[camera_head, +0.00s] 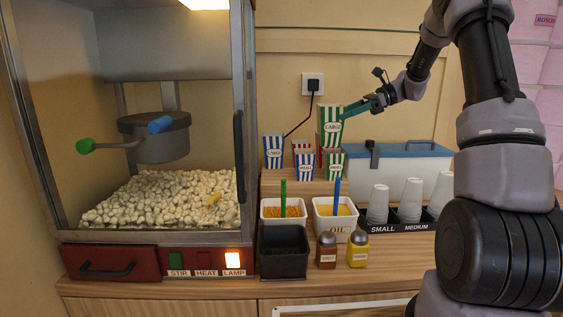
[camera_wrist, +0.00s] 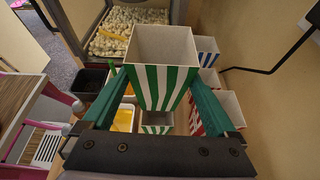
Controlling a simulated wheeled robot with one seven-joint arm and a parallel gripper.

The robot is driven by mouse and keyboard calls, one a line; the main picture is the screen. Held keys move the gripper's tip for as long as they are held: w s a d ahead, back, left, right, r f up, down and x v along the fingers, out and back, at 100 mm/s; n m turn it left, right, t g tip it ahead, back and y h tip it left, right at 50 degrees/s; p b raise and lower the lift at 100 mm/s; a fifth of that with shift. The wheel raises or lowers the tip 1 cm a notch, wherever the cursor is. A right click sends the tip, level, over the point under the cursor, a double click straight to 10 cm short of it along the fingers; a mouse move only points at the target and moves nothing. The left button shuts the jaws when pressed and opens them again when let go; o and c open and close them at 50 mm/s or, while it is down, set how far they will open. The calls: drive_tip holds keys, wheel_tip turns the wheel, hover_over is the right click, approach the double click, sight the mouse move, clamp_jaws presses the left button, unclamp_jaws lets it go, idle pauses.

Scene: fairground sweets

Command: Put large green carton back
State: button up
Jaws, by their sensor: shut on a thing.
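The large green-striped carton (camera_head: 330,128), marked LARGE, is upright and open-topped at the back of the counter. My gripper (camera_head: 352,109) reaches it from the right and is shut on it. In the wrist view the carton (camera_wrist: 162,82) sits between the two green fingers of my gripper (camera_wrist: 160,100) and looks empty. A small green carton (camera_head: 334,166) stands below and in front of it, and also shows under it in the wrist view (camera_wrist: 157,127). I cannot tell whether the large carton's base touches anything.
A large blue carton (camera_head: 273,152), a small blue carton (camera_head: 304,166) and a red carton (camera_head: 301,146) stand close by on the left. A blue-lidded box (camera_head: 400,160) is on the right. The popcorn machine (camera_head: 160,150) is at left; a cable hangs from the wall socket (camera_head: 313,84).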

drive_tip(key=a, duration=1.7)
wheel_tip(320, 180, down, 12)
drive_tip(key=shift+a+r, duration=0.25)
drive_tip(key=shift+a, duration=0.05)
